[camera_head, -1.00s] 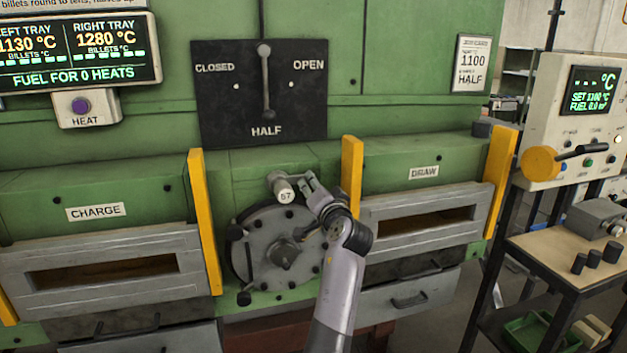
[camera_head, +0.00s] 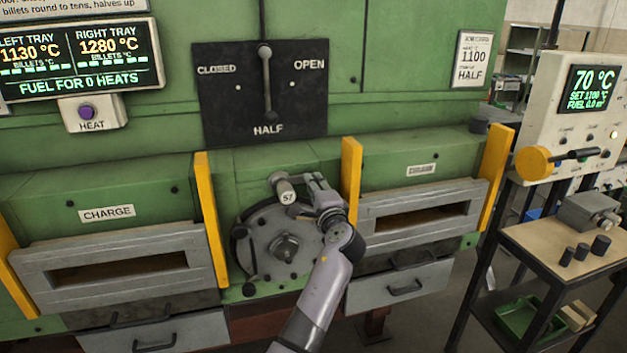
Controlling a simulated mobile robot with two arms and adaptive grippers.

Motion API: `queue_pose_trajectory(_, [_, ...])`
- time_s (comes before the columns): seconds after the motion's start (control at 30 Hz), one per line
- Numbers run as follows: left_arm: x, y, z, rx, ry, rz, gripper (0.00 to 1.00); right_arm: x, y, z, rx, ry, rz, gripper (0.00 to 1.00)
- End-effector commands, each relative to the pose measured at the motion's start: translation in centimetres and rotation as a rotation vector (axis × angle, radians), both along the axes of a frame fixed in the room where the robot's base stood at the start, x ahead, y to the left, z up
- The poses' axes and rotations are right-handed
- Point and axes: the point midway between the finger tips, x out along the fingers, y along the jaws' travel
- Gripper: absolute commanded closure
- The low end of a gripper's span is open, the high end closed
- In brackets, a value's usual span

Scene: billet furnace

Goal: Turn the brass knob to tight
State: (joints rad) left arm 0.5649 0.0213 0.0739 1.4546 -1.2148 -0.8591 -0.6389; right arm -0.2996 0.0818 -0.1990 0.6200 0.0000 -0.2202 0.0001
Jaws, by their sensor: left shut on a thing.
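My left gripper (camera_head: 303,183) is in front of the upper right of the round grey bolted cover (camera_head: 262,238) between the two furnace doors. It is shut on a small pale cylinder (camera_head: 288,195) with a mark that reads like 57. My fingers and wrist hide part of the cover's rim. No plainly brass-coloured knob shows at the gripper; whether the cylinder is the brass knob I cannot tell. A yellow round knob (camera_head: 534,163) with a dark handle is on the panel at the right, apart from my gripper. My right gripper is not in view.
Yellow posts (camera_head: 351,182) flank the cover. The charge door (camera_head: 115,265) is left, the draw door (camera_head: 420,208) right. Above is a black lever plate (camera_head: 305,90), its lever at HALF. A bench (camera_head: 545,245) with a grey box and dark cylinders stands at right.

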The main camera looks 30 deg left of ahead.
Motion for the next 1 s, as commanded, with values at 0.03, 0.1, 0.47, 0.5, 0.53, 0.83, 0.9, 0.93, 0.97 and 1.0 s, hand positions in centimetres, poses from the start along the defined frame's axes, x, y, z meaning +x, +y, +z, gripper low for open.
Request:
queue_pose_trajectory(0.03, [0.02,-0.05,0.18,0.015,0.018,-0.002,1.0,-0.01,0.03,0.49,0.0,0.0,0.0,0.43])
queue_pose_trajectory(0.1, [0.01,-0.03,0.14,0.034,0.04,-0.001,1.0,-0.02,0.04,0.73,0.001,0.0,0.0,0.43])
queue_pose_trajectory(0.47, [0.03,-0.08,-0.01,0.075,0.086,-0.002,1.0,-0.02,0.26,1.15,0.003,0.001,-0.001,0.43])
queue_pose_trajectory(0.5, [0.03,-0.08,-0.02,0.074,0.088,-0.002,1.0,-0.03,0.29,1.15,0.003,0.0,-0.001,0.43])
queue_pose_trajectory(0.53, [0.03,-0.07,-0.03,0.074,0.088,-0.002,1.0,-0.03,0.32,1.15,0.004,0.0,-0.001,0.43])
queue_pose_trajectory(0.83, [0.03,-0.07,-0.06,0.074,0.088,-0.002,0.74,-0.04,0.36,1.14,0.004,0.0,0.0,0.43])
queue_pose_trajectory(0.9, [0.02,-0.06,-0.05,0.074,0.087,-0.002,0.69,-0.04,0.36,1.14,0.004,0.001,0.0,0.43])
queue_pose_trajectory(0.93, [0.02,-0.05,-0.05,0.074,0.087,-0.002,0.67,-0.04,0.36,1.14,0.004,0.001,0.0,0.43])
queue_pose_trajectory(0.97, [0.02,-0.05,-0.04,0.074,0.087,-0.002,0.65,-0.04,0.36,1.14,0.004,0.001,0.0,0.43])
queue_pose_trajectory(1.0, [0.01,-0.05,-0.04,0.074,0.087,-0.002,0.63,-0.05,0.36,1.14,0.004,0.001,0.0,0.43])
